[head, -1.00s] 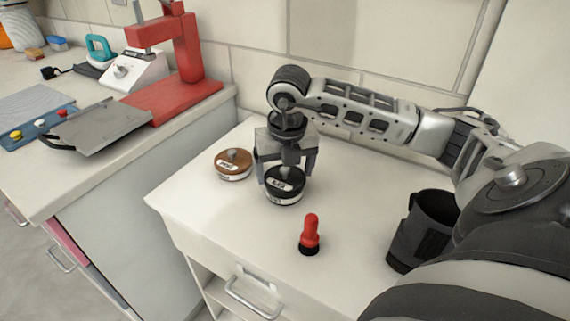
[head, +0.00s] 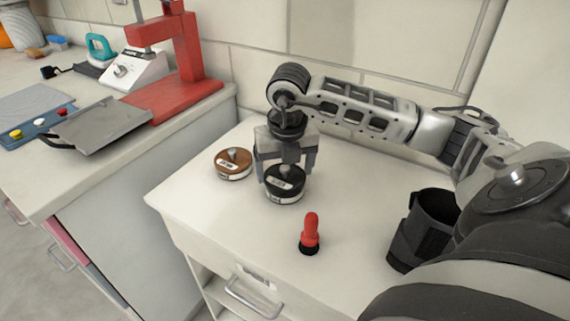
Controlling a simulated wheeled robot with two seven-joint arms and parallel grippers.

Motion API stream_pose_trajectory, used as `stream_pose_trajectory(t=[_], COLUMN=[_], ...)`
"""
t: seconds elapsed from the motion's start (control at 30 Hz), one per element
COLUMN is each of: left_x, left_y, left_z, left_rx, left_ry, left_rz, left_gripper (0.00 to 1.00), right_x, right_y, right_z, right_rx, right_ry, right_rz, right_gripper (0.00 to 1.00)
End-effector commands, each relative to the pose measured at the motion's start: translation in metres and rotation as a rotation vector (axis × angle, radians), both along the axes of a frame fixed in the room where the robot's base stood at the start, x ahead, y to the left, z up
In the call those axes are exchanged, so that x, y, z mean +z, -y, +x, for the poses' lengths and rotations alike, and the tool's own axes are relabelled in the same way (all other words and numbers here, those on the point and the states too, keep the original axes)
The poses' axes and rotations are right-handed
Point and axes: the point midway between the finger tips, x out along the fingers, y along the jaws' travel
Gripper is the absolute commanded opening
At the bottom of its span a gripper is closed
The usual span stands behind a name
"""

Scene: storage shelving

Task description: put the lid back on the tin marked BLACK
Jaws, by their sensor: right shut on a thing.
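My right gripper (head: 287,168) points straight down with a finger on each side of a round black lid (head: 284,181) and is shut on it. The lid has a light label on top and lies level. Directly under it is a round dark tin (head: 276,198) with a white label on its side, standing on the white counter. The lid looks in line with the tin; I cannot tell whether it is fully seated. The label words are too small to read surely. My left gripper is not in view.
A tin with a brown, knobbed lid (head: 234,160) stands just left of the gripper. A red-topped, black-based small object (head: 310,235) stands in front. A dark open-topped cylinder (head: 425,235) is by my arm. A red press (head: 180,75) stands on the left counter.

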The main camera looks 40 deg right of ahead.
Motion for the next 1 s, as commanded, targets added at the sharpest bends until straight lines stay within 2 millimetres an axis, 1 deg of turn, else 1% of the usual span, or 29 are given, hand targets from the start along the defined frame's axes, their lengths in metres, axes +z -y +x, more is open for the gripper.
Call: stream_pose_trajectory(t=[0.47, 1.0], left_x=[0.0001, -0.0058], left_y=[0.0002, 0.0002], left_z=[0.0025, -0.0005], left_rx=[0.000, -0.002], left_ry=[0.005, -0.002], left_rz=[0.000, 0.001], left_gripper=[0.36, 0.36], right_x=[0.0000, -0.0029], right_y=[0.0000, 0.0003], right_z=[-0.0001, 0.0000], right_rx=[0.000, 0.000], right_ry=[0.000, 0.000], right_rz=[0.000, 0.000], right_gripper=[0.61, 0.61])
